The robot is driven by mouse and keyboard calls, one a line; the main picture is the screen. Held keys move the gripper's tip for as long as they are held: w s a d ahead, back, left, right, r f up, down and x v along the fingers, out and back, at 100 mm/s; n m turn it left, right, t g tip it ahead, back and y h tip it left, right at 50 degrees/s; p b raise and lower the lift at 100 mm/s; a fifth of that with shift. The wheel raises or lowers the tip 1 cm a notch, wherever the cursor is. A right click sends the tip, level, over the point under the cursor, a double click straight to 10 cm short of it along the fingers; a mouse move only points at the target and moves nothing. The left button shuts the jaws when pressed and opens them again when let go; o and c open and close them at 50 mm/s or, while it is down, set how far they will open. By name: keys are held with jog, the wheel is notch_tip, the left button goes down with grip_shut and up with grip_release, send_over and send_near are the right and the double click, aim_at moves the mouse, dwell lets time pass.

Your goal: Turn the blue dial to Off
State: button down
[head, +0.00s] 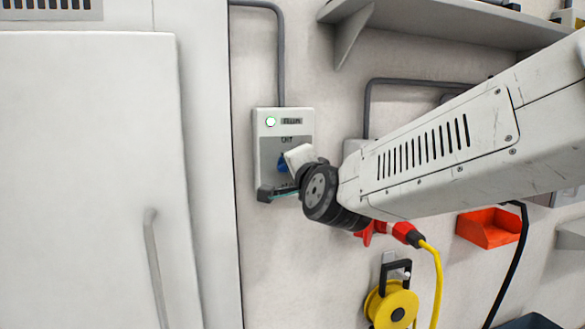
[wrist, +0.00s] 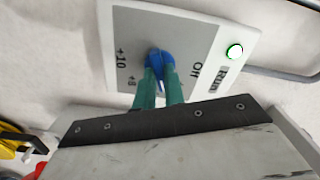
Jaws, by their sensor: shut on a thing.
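The blue dial (wrist: 160,57) sits on a pale control panel (wrist: 190,28), between the "Off" label (wrist: 195,70) on its right and the "+8" and "+10" labels on its left. My gripper (wrist: 160,72) is shut on the dial, its two green fingers on either side of it. Which mark the dial points to is hidden by the fingers. In the head view the dial (head: 282,163) shows only as a blue bit behind my gripper, and the panel (head: 265,150) hangs on the wall with an "Off" label above the dial.
A green lamp (head: 270,122) is lit beside the "Run" label. A large white door with a handle (head: 152,250) stands at left. A shelf (head: 440,22) is above. A yellow reel (head: 392,306), red plug (head: 395,230) and orange bin (head: 488,228) are at lower right.

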jog(key=n, duration=1.3)
jog(key=shift+f+n, duration=0.1)
jog(key=shift+n, duration=0.2)
dwell(0.4)
jog(key=c, duration=1.5)
grip_release()
jog(key=shift+s, duration=0.1)
jog(key=v, duration=0.7)
jog(key=shift+s, duration=0.35)
